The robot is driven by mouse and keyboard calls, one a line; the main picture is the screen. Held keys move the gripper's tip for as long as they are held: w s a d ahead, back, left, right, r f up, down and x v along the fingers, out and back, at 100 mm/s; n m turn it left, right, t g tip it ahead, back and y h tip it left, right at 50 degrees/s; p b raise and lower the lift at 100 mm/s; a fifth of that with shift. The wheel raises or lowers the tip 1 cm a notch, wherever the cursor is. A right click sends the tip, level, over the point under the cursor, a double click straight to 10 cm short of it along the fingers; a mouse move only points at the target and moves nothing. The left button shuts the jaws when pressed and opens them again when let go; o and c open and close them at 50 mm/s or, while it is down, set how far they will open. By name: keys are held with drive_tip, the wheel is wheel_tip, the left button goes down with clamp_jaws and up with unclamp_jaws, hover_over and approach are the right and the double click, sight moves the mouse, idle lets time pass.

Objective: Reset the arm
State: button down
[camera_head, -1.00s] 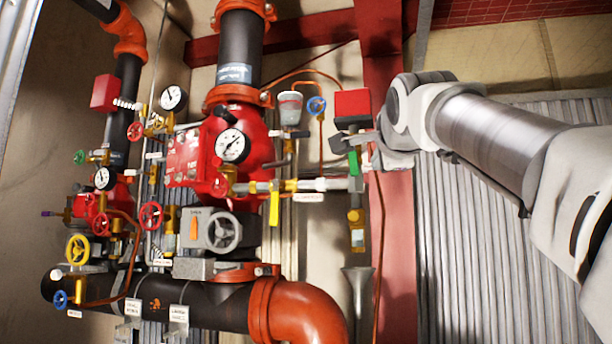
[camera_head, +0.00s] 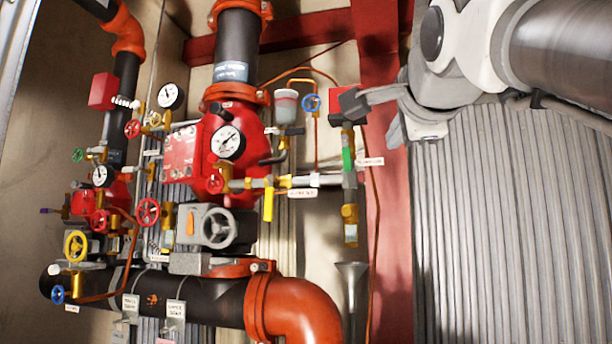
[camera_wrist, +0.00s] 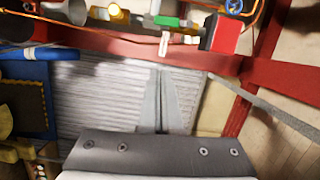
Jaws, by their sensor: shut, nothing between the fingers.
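My gripper (camera_head: 352,101) is at the upper right of the pipework in the head view, with my arm reaching in from the right. Its fingers point left and overlap the red box (camera_head: 341,90) in the picture; I cannot tell the depth gap. In the wrist view my gripper (camera_wrist: 162,72) has its two grey fingers together with nothing between them. There the red box (camera_wrist: 222,34) is beyond and to the right of the fingertips, apart from them. The green valve handle (camera_head: 348,158) is below my gripper; it also shows in the wrist view (camera_wrist: 165,20).
The red valve body (camera_head: 205,160) with gauges and handwheels fills the left. A yellow handle (camera_head: 268,204) hangs from the side pipe. A red post (camera_head: 382,200) and a corrugated panel (camera_head: 510,220) stand at the right. A blue cylinder (camera_wrist: 38,54) shows in the wrist view.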

drive_tip(key=shift+f, duration=0.1)
idle(0.3)
drive_tip(key=s+f+n+g+p, duration=0.2)
drive_tip(key=s+f+n+g, duration=0.1)
drive_tip(key=f, duration=0.9)
drive_tip(key=s+f+n+g+p, duration=0.2)
drive_tip(key=f+n, duration=0.4)
drive_tip(key=f, duration=0.6)
drive_tip(key=s+f+n+g+y+p, duration=0.1)
drive_tip(key=s+f+n+g, duration=0.3)
drive_tip(key=f, duration=0.8)
drive_tip(key=shift+s+a+f+n+g+p, duration=0.3)
drive_tip(key=shift+s+a+n+g+p, duration=0.15)
drive_tip(key=shift+n+p, duration=0.15)
drive_tip(key=c, duration=1.4)
unclamp_jaws()
drive_tip(key=s+f+n+g, duration=0.2)
drive_tip(key=s+f+n, duration=0.1)
drive_tip(key=s+f, duration=0.3)
wheel_tip(320, 180, down, 3)
drive_tip(key=shift+r+p, duration=0.2)
drive_tip(key=shift+p, duration=0.2)
drive_tip(key=shift+o, duration=1.2)
drive_tip(key=shift+a+f+n, duration=0.1)
drive_tip(key=shift+f+n, duration=0.1)
drive_tip(key=shift+n, duration=0.1)
drive_tip(key=o, duration=0.4)
drive_tip(key=shift+c, duration=0.2)
drive_tip(key=shift+a, duration=0.1)
drive_tip(key=shift+a, duration=0.1)
